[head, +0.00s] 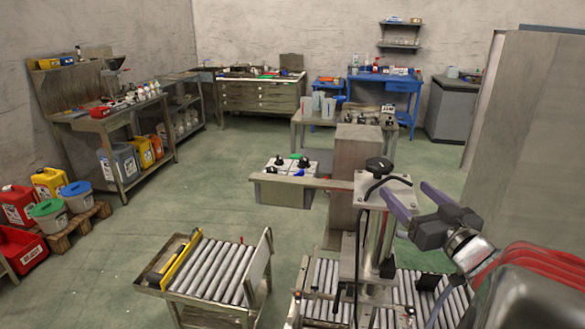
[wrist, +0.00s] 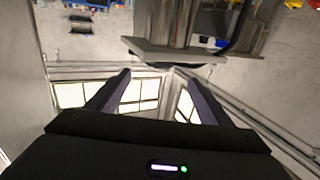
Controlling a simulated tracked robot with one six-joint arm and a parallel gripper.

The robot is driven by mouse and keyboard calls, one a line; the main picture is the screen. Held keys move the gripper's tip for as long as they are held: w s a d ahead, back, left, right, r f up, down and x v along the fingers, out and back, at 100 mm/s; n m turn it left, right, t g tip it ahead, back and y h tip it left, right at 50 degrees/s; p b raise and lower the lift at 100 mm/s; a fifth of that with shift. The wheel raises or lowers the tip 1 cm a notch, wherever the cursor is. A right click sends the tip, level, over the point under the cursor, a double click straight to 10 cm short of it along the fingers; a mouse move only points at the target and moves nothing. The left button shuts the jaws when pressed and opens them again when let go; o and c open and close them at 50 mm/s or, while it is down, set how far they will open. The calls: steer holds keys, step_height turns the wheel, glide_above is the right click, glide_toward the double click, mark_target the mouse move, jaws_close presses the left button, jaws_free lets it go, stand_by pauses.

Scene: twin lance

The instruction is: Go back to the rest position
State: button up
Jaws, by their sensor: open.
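My gripper (head: 405,188) is at the right of the head view, in front of and beside the metal post device (head: 382,235) with a black knob on top. Its two purple-grey fingers are apart with nothing between them. In the wrist view my gripper (wrist: 152,74) also shows spread fingers and an empty gap. The wrist picture looks upside down, with bright windows (wrist: 135,92) below and furniture above. My red-cabled arm fills the lower right corner of the head view. I cannot tell whether a finger touches the post device.
Roller conveyors (head: 218,268) stand in front at the lower left and under the post. A tall grey panel (head: 525,150) rises at the right. A low box with knobs (head: 285,190) stands mid-floor. Workbenches (head: 125,115) line the left wall. The green floor (head: 215,185) between is clear.

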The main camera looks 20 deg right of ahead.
steer(key=shift+w+a+r, duration=0.2)
steer(key=shift+w+r, duration=0.1)
steer(key=shift+w, duration=0.15)
steer(key=w+a+r+h, duration=0.1)
steer(key=w+a+r, duration=0.1)
steer(key=w, duration=0.1)
steer(key=w+a+r+g+h, duration=0.1)
steer(key=w, duration=0.1)
steer(key=shift+w+a+r+h, duration=0.1)
steer(key=shift+w+a+h, duration=0.1)
steer(key=shift+w+h, duration=0.1)
steer(key=w+a+g, duration=0.2)
steer(key=a, duration=0.5)
steer(key=s+a+f+n+g+y, duration=0.1)
steer(key=s+a+f+g+y, duration=0.2)
steer(key=s+a+f, duration=0.4)
steer(key=s+a+f+n+g+y, duration=0.1)
steer(key=s+a+f+g, duration=0.5)
steer(key=s+a, duration=0.6)
step_height(320, 180, down, 2)
steer(key=shift+s+a+f+y, duration=0.1)
steer(key=shift+s+a+y, duration=0.05)
steer(key=shift+a+y, duration=0.7)
steer(key=shift+c, duration=0.4)
